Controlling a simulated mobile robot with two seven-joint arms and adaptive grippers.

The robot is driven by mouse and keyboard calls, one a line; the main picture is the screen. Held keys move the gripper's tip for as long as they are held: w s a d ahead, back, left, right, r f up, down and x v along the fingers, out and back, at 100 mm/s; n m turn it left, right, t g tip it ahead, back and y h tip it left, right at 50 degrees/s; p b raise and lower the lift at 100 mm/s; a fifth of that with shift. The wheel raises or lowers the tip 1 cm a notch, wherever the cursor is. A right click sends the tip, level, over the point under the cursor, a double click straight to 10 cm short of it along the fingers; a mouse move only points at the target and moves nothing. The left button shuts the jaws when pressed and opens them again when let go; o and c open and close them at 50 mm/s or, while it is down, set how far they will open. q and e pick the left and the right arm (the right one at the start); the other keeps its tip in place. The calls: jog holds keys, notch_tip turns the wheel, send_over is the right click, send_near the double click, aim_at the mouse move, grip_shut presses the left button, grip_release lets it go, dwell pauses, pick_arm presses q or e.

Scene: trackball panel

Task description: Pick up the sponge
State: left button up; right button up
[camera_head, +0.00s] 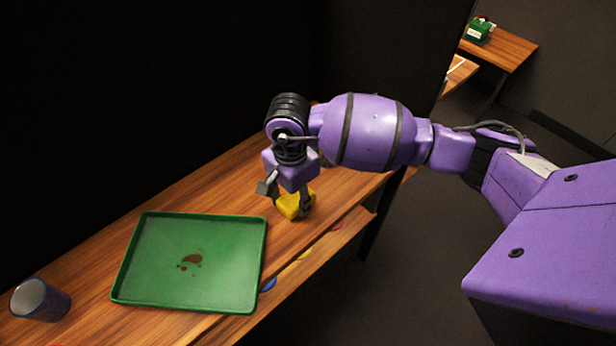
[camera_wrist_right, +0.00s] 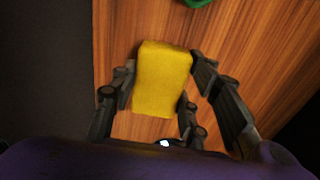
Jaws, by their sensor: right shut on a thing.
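The yellow sponge (camera_head: 291,206) is at the wooden table, to the right of the green tray. My right gripper (camera_head: 287,198) reaches down over it and is shut on it. In the right wrist view the sponge (camera_wrist_right: 162,80) sits between the fingers of the right gripper (camera_wrist_right: 160,90), with dark finger links on both sides. I cannot tell whether the sponge touches the table or is slightly above it. My left gripper is not in view.
The green tray (camera_head: 150,262) lies on the table (camera_head: 215,187) and has a brown stain (camera_head: 190,262) on it. A blue cup (camera_head: 40,300) stands at the far left. Coloured discs show along the table's front edge. Another table (camera_head: 500,48) stands at the back right.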

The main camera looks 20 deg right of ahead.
jog(key=s+a+r, duration=0.9)
jog(key=s+r, duration=0.1)
jog(key=r, duration=0.2)
jog(key=shift+a+b, duration=0.35)
jog(key=shift+b, duration=0.05)
